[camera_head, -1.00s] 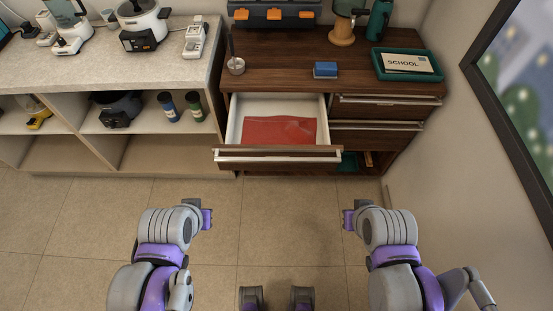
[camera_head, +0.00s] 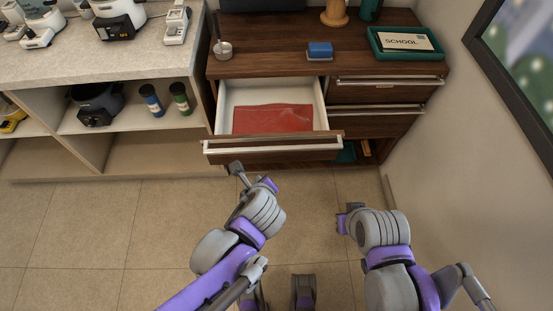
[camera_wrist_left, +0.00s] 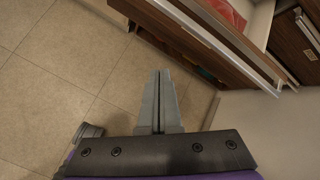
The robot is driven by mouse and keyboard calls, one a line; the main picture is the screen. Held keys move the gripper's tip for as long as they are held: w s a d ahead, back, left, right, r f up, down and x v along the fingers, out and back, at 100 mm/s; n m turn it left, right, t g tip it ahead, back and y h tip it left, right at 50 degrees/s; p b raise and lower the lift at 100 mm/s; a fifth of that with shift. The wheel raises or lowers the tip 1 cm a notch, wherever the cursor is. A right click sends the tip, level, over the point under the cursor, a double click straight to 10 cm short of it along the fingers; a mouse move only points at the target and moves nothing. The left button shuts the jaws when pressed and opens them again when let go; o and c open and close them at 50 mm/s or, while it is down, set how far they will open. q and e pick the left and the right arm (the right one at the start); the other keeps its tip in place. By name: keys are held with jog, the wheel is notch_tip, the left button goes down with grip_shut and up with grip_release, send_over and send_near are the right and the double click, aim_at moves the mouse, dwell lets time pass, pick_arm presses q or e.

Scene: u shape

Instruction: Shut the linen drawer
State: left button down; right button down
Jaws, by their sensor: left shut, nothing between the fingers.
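The linen drawer (camera_head: 272,146) stands open in the dark wood cabinet, with a red cloth (camera_head: 272,119) lying flat inside. Its long metal handle runs along the front. My left gripper (camera_head: 236,168) is shut and empty, just in front of and below the left part of the drawer front. In the left wrist view the shut fingers (camera_wrist_left: 158,100) point toward the drawer's underside, and the drawer front (camera_wrist_left: 222,40) crosses the upper right. A gap to the drawer seems to show. My right arm (camera_head: 375,228) is at the lower right; its fingers are hidden.
A pen cup (camera_head: 222,50), a blue block (camera_head: 320,50) and a green tray (camera_head: 406,43) stand on the cabinet top. Shut drawers (camera_head: 385,90) are to the right. Open shelves (camera_head: 150,120) stand left, a wall right. The tiled floor (camera_head: 100,220) in front is clear.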

pick_arm(q)
jog(key=w+d+f+m+t+b, duration=0.1)
jog(key=d+f+m+b, duration=0.1)
jog(key=d+m, duration=0.5)
jog(key=b, duration=0.2)
send_near(279, 156)
notch_tip(279, 156, down, 3)
jog(key=w, duration=0.3)
jog(key=shift+a+r+m+h, duration=0.3)
jog(key=shift+a+m+h, duration=0.1)
jog(key=shift+w, duration=0.6)
